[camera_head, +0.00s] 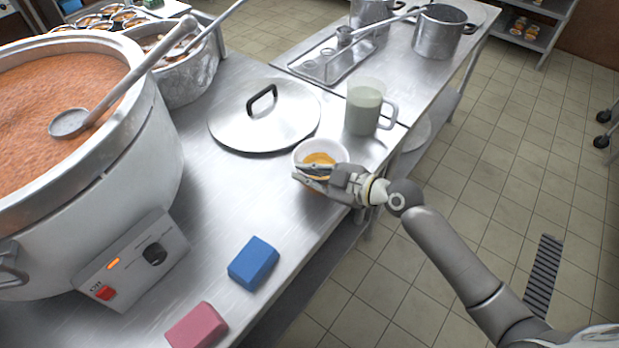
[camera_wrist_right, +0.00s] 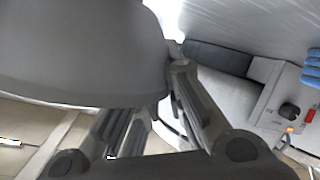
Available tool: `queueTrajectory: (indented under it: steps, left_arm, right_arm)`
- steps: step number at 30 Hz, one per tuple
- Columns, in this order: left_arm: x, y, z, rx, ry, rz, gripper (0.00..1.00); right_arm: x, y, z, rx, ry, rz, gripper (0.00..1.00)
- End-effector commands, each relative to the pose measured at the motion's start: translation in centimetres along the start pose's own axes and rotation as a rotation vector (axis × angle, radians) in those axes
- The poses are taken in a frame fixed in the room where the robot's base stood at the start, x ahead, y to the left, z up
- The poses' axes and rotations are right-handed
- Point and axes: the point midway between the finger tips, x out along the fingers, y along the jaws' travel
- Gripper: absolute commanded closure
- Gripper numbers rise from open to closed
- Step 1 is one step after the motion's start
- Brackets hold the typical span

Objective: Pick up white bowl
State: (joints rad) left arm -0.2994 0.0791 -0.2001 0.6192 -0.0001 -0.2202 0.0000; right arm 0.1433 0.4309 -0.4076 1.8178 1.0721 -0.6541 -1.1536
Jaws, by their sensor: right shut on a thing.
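The white bowl (camera_head: 308,147) with orange-yellow contents is at the right edge of the steel counter, just in front of the pot lid. My right gripper (camera_head: 311,176) reaches in from the right and is shut on the near side of the bowl's rim. In the right wrist view the right gripper's fingers (camera_wrist_right: 150,95) meet at the edge of a large pale grey curved surface, the bowl (camera_wrist_right: 75,50). I cannot tell whether the bowl touches the counter. My left gripper is not in view.
A large cooker of orange congee (camera_head: 130,170) with a ladle stands left. A lid (camera_head: 240,125), a translucent jug (camera_head: 364,105), a blue block (camera_head: 253,263) and a pink block (camera_head: 197,326) are on the counter. Pots (camera_head: 437,35) stand behind. Bare counter lies left of the bowl.

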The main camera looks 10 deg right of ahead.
Motion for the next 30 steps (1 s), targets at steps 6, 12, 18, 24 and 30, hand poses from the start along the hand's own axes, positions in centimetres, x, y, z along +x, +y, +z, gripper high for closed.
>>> queueTrajectory:
  steps: [6,12,18,24,30]
  left_arm:
    - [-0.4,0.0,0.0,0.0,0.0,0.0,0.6]
    - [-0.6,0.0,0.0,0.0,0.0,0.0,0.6]
    - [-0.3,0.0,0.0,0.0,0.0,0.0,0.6]
    - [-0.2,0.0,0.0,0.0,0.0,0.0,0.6]
    - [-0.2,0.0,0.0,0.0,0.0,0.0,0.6]
  right_arm:
    - [-1.9,-0.2,-3.5,-0.006,0.003,0.001,1.0]
    - [-4.1,-1.2,-7.3,-0.005,0.004,0.001,1.0]
    - [-6.1,-3.9,-9.8,-0.001,0.002,-0.001,1.0]
    - [-7.6,-5.7,-12.0,-0.001,0.002,0.001,1.0]
    - [-8.5,-6.9,-13.2,-0.002,0.001,0.001,1.0]
